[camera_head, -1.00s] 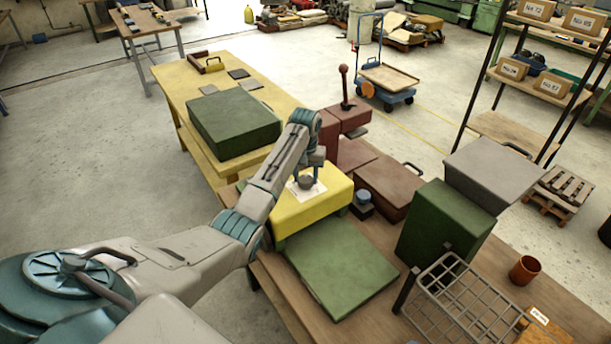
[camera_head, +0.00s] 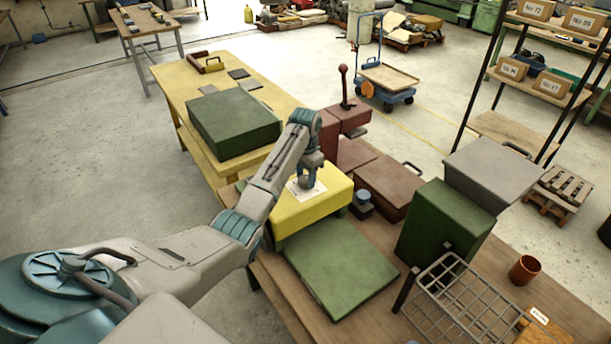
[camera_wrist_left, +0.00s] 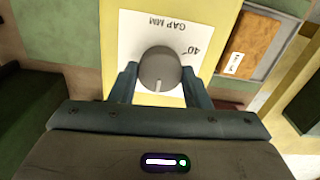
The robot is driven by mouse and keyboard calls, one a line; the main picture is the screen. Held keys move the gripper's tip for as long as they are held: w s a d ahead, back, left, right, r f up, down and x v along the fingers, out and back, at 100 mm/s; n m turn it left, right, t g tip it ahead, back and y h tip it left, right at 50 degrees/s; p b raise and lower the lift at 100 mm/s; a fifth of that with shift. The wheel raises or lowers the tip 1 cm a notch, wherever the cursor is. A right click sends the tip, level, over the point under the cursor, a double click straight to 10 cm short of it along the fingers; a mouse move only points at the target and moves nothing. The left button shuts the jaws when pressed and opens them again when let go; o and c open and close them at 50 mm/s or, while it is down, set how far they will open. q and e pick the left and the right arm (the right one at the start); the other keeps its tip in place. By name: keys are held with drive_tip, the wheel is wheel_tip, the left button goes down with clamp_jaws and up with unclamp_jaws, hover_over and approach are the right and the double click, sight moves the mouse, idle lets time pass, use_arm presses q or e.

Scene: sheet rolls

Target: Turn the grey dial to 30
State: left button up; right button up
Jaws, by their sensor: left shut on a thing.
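The grey dial (camera_wrist_left: 158,66) sits on a white scale plate (camera_wrist_left: 135,25) on the yellow box (camera_head: 322,205). The plate reads "GAP MM", upside down in the left wrist view, with a "40" mark to the right of the dial. A pale pointer line on the dial points toward the bottom of that view. Other numbers are hidden or out of view. My left gripper (camera_head: 306,184) reaches down onto the box top. In the left wrist view its fingers (camera_wrist_left: 159,84) are shut on the dial, one on each side. My right gripper is not in view.
A green flat box (camera_head: 340,267) lies in front of the yellow box. A small block with a blue knob (camera_head: 363,198) and a brown-red case (camera_head: 395,185) stand to its right. A taller green box (camera_head: 445,222) and a wire rack (camera_head: 465,305) are further right.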

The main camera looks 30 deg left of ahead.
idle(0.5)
use_arm(q)
drive_tip(key=o, duration=1)
